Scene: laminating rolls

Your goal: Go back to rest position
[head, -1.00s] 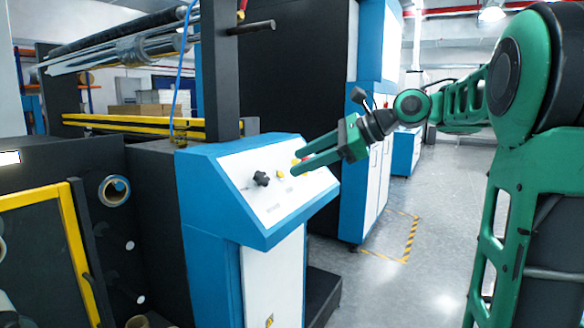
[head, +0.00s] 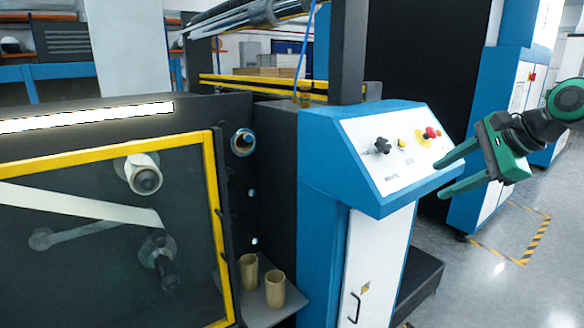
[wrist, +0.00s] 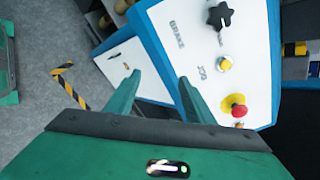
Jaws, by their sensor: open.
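My gripper (head: 452,175) is green, open and empty. In the head view it is at the right, beside the right edge of the slanted control panel (head: 385,165). In the wrist view the two fingers (wrist: 158,82) are spread apart, with the white panel beyond them and nothing between them. The panel carries a black star knob (head: 382,146), a yellow button (head: 401,144) and a red emergency button on a yellow base (head: 431,133). The red button also shows in the wrist view (wrist: 234,105), to the right of the fingers. Most of my arm is outside the head view.
A dark machine with a yellow-framed window (head: 110,150) fills the left. Two cardboard cores (head: 274,289) stand on a small shelf. A tall blue and white cabinet (head: 495,110) stands behind my gripper. Grey floor with a striped yellow-black marking (head: 536,240) is clear at the lower right.

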